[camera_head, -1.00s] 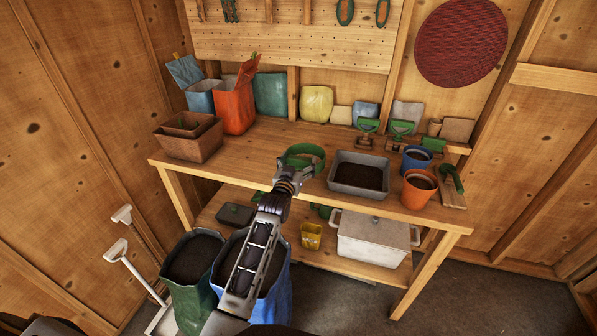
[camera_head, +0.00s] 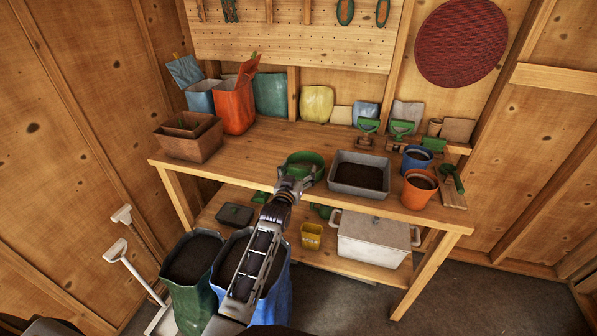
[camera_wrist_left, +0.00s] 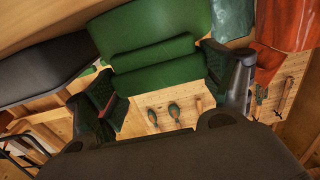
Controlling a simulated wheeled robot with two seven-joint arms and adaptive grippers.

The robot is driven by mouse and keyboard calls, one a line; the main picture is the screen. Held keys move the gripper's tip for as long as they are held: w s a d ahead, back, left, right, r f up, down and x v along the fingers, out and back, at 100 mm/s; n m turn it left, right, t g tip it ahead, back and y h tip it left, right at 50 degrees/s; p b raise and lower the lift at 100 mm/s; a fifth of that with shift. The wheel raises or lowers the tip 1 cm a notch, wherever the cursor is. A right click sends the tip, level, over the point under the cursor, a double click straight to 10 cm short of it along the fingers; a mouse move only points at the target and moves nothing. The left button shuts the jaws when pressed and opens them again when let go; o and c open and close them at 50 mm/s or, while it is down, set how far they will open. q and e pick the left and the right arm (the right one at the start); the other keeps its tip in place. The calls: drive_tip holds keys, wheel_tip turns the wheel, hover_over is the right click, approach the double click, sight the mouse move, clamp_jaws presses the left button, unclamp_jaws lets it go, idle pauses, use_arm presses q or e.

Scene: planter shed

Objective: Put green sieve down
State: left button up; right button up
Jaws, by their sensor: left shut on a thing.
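The green sieve (camera_head: 305,160) is a round, shallow green ring at the front middle of the workbench (camera_head: 262,148), just left of the grey soil tray. My left gripper (camera_head: 294,182) reaches it from the front and is shut on its near rim. In the left wrist view the sieve's green wall (camera_wrist_left: 160,65) fills the space between the two dark fingers (camera_wrist_left: 165,85). The sieve looks level or nearly so; I cannot tell whether its underside touches the bench top. My right gripper is not in view.
The grey soil tray (camera_head: 335,186) stands close right of the sieve. An orange pot (camera_head: 417,192) and a blue pot (camera_head: 416,158) stand farther right. Terracotta planters (camera_head: 185,147) and an orange bag (camera_head: 233,108) are at the left. Bare bench lies left of the sieve.

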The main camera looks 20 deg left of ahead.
use_arm(q)
drive_tip(key=o, duration=1)
drive_tip(key=shift+r, duration=0.1)
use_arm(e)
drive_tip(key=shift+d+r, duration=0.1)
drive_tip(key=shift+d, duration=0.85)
